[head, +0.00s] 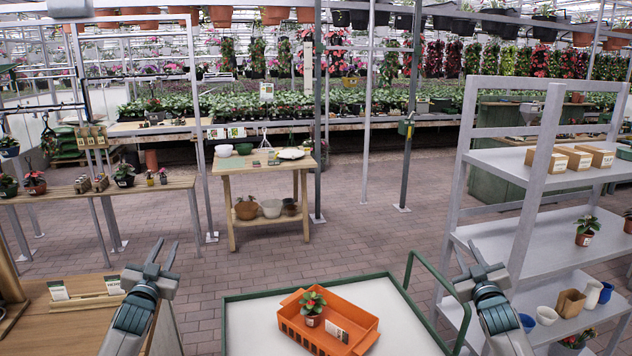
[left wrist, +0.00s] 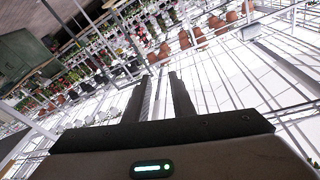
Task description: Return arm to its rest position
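My left gripper (head: 164,250) is raised at the lower left of the head view, above the near wooden table, with its fingers pointing up and away. The left wrist view shows its two dark fingers (left wrist: 163,98) apart with nothing between them. My right gripper (head: 467,250) is raised at the lower right, beside the grey shelf, with its fingers apart and no object visible between them. An orange basket (head: 359,322) sits on the white cart top (head: 252,325) between the arms. It holds a potted plant (head: 312,308) and a small white card (head: 335,332).
The green cart handle (head: 440,283) rises close to my right gripper. The grey shelf (head: 520,235) holding boxes and pots stands at the right. The wooden table (head: 75,320) with seed packets is at the lower left. A potting table (head: 262,170) stands farther back across open brick floor (head: 370,230).

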